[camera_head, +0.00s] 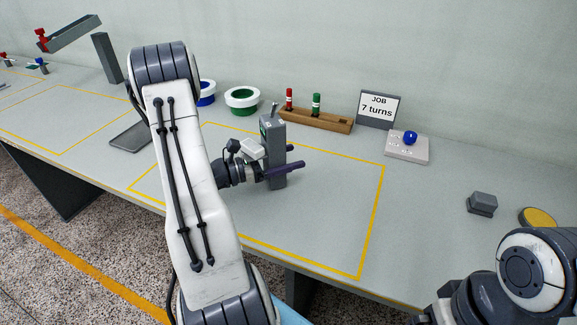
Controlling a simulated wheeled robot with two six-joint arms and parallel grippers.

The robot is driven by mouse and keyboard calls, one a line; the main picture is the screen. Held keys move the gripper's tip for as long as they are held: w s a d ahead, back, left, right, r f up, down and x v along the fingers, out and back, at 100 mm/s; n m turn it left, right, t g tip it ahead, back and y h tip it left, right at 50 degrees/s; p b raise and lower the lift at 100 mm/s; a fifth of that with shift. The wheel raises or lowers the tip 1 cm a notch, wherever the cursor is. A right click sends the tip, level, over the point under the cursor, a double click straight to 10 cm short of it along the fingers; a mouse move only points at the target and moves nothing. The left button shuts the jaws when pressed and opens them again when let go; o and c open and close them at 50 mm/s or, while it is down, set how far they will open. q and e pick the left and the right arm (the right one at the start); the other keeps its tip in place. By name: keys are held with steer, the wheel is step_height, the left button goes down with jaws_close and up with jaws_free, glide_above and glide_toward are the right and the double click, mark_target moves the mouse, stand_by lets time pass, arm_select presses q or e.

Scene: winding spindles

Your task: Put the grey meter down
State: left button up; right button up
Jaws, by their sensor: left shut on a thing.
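The grey meter (277,140) is an upright grey block with a small lever on top. It stands within the yellow-outlined area of the bench in the head view. My left gripper (284,171) is shut on the grey meter, with its dark fingers around the meter's lower part. I cannot tell whether the meter's base touches the bench. My right arm shows at the lower right, but its gripper is out of view.
Behind are a green-and-white ring (242,100), a blue-and-white ring (207,93), a wooden rack (322,121) and a sign (378,108) reading "JOB 7 turns". A panel with a blue knob (407,147), a grey block (482,203) and a yellow disc (538,218) lie right.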

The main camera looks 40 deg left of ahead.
mark_target(265, 164)
arm_select(q)
steer(key=shift+f, duration=0.2)
steer(key=o, duration=1.5)
steer(key=shift+o, duration=0.2)
steer(key=shift+r, duration=0.2)
steer(key=v, duration=1.2)
steer(key=shift+f, duration=0.15)
